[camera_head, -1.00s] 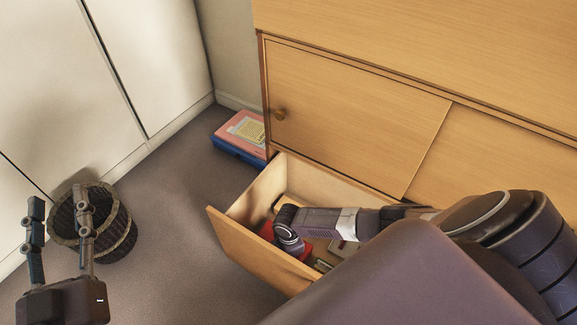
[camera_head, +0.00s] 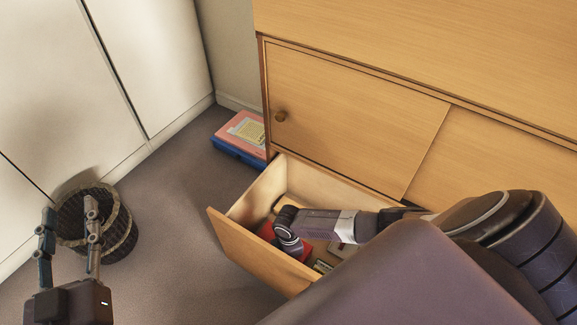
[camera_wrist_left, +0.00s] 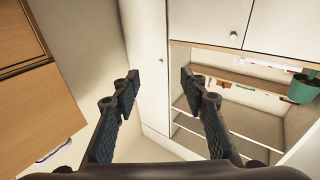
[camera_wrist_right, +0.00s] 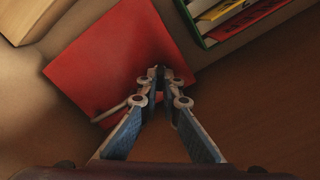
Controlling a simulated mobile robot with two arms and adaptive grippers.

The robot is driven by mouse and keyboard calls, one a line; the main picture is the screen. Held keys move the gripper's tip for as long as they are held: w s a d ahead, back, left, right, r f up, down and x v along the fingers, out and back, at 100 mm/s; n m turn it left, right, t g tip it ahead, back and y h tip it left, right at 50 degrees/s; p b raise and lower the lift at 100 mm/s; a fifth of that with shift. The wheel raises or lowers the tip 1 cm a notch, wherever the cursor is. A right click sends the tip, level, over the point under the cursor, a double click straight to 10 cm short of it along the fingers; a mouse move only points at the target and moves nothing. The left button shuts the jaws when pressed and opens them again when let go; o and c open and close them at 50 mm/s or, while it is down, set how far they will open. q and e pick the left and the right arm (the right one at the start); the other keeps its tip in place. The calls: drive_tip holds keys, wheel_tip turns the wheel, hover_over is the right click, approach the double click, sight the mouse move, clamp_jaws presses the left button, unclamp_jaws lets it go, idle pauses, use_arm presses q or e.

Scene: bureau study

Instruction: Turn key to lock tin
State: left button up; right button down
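A red tin (camera_wrist_right: 110,58) lies in the open drawer (camera_head: 243,247); in the head view the tin (camera_head: 267,232) is partly covered by my right arm. My right gripper (camera_wrist_right: 162,75) points down at the tin, its fingertips close together over the tin's edge. A thin pale rod (camera_wrist_right: 112,109) lies against the tin beside the left finger; I cannot tell if it is the key. No key shows clearly between the fingertips. My left gripper (camera_head: 68,222) is open and empty, out over the floor, away from the drawer.
Books in a green-edged holder (camera_wrist_right: 220,22) are near the tin. A wicker basket (camera_head: 122,235) stands behind my left gripper. A pink and blue stack (camera_head: 241,138) lies on the floor by the wooden cabinet (camera_head: 350,110).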

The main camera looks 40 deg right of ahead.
use_arm(q)
drive_tip(key=shift+f, duration=0.3)
drive_tip(key=shift+f+g, duration=0.15)
drive_tip(key=shift+g, duration=0.15)
use_arm(e)
drive_tip(key=shift+s+m+p, duration=0.1)
drive_tip(key=shift+m+p, duration=0.4)
drive_tip(key=shift+m, duration=0.6)
drive_tip(key=shift+m+p, duration=0.3)
drive_tip(key=shift+m, duration=0.5)
use_arm(q)
wheel_tip(320, 180, down, 8)
drive_tip(key=s+a+g+y, duration=0.1)
drive_tip(key=g, duration=0.3)
drive_tip(key=shift+s+a+y, duration=0.25)
drive_tip(key=shift+a+y, duration=0.05)
drive_tip(key=shift+f, duration=0.15)
idle(0.4)
